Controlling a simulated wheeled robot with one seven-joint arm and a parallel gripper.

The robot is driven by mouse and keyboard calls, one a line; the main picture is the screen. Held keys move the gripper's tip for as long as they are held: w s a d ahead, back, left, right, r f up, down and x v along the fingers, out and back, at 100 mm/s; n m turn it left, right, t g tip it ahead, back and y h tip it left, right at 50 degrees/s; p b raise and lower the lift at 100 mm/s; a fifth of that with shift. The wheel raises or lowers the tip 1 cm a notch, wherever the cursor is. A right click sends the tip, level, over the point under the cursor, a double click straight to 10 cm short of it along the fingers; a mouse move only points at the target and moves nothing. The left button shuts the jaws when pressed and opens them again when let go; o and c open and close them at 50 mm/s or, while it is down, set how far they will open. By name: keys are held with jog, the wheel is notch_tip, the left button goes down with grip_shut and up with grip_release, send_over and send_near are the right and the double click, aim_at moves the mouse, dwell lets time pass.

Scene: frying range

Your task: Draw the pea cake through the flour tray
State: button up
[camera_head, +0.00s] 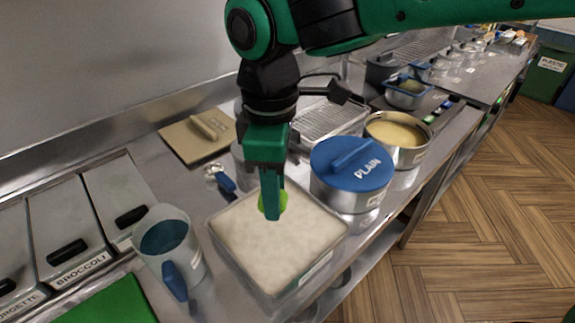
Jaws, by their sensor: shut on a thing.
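The flour tray (243,255) is a square, clear-walled tray full of off-white flour, in the middle of the counter. My gripper (272,208) points down over the flour, right of the tray's back left part. It is shut on the pea cake (262,204), a bright green round piece. The cake is partly hidden by the green fingers. I cannot tell whether the cake touches the flour or hangs just above it.
A blue-lidded PLAIN pot (350,172) stands close at the tray's right, with a pot of yellow liquid (397,134) behind. A jug with a blue handle (168,250) stands close at left. A wire rack (330,120) and beige lid (198,137) lie behind.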

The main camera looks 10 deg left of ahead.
aim_at(284, 238)
jog(key=shift+w+d+f, duration=0.1)
jog(key=shift+w+f, duration=0.05)
jog(key=shift+f, duration=0.65)
jog(key=shift+w+d+f, duration=0.1)
jog(key=shift+w+f, duration=0.05)
jog(key=shift+f, duration=4.05)
jog(key=shift+a, duration=0.1)
jog(key=shift+a, duration=0.6)
jog(key=shift+d, duration=0.2)
jog(key=shift+d, duration=1.1)
jog(key=shift+a, duration=0.15)
